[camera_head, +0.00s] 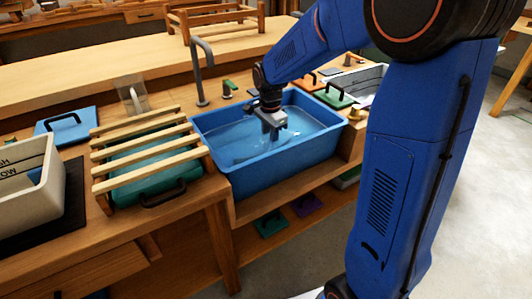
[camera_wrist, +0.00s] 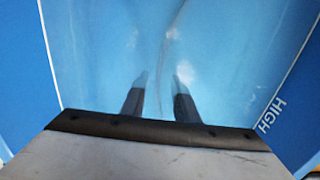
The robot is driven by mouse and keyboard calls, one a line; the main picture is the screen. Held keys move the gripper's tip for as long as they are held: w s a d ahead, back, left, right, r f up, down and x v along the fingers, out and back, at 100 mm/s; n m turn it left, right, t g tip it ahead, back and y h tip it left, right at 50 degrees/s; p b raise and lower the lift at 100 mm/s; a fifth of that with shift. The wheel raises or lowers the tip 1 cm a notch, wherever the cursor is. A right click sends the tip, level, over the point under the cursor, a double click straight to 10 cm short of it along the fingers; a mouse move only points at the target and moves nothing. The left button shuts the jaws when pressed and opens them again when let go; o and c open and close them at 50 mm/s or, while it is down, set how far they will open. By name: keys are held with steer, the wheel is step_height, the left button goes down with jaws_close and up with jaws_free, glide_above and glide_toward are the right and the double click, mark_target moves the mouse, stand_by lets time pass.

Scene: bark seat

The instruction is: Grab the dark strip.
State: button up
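My gripper (camera_head: 272,128) points down into the blue basin (camera_head: 215,163), at or just above the water. In the wrist view, my gripper's two dark fingers (camera_wrist: 159,88) stand apart with only blue water (camera_wrist: 95,60) between them. I cannot make out a dark strip in either view. Faint pale curves and glints show in the water, and I cannot tell whether they are reflections or something under the surface. The word HIGH and a white line show on the basin's right inner wall in the wrist view.
A slatted wooden rack (camera_head: 150,138) over a green lid stands left of the basin. A grey tap (camera_head: 201,72) rises behind it. A cream tub (camera_head: 40,190) is at far left, a white-rimmed bin (camera_head: 366,80) at back right. A shelf below holds green and purple lids.

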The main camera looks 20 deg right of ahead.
steer(key=shift+f, duration=0.6)
jaws_close()
